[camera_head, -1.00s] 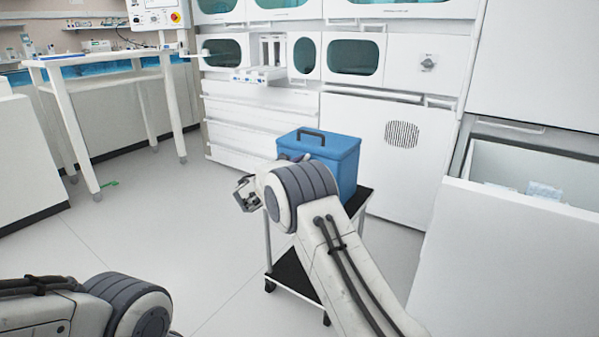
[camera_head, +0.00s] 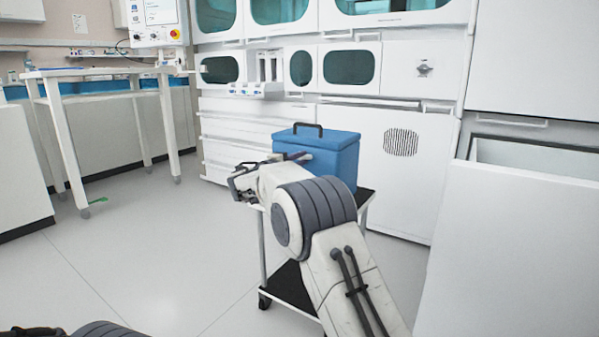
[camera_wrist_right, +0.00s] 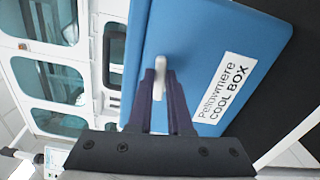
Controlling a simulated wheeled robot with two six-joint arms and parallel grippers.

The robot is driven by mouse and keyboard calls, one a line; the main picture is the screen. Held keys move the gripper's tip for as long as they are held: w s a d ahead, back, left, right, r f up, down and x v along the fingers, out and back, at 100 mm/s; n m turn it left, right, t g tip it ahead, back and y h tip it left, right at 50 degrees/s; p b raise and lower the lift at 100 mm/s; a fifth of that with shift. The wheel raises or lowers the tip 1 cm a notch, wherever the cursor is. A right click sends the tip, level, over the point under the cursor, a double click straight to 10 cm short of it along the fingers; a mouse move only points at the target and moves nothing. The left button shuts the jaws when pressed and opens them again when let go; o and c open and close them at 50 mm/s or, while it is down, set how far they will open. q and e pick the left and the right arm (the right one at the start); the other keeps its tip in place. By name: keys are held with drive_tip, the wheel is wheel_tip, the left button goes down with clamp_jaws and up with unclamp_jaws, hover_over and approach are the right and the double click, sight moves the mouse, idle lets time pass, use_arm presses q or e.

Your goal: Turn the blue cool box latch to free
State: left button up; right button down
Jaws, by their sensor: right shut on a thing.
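The blue cool box (camera_head: 332,155) has a dark handle on its lid and stands upright on a small trolley. In the right wrist view its blue face (camera_wrist_right: 215,40) fills the middle, with a white "COOL BOX" label. A small pale latch (camera_wrist_right: 160,64) stands out from that face. My right gripper (camera_wrist_right: 161,88) is shut on the latch, with the dark fingers on either side of it. In the head view my right gripper (camera_head: 298,156) reaches the box's near side, and the latch cannot be made out.
The black-topped trolley (camera_head: 366,194) has a lower shelf and casters. White cabinets (camera_head: 410,150) stand close behind the box. A white open bin (camera_head: 520,240) is at the right.

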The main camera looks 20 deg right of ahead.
drive_tip(key=shift+f+m+b, duration=0.25)
drive_tip(key=shift+m+b, duration=0.55)
drive_tip(key=shift+b, duration=0.1)
drive_tip(key=c, duration=0.8)
unclamp_jaws()
drive_tip(key=shift+r, duration=0.1)
drive_tip(key=shift+c, duration=0.2)
drive_tip(key=p+v, duration=0.3)
drive_tip(key=v, duration=0.7)
drive_tip(key=shift+s+a+p, duration=0.2)
drive_tip(key=shift+p, duration=0.15)
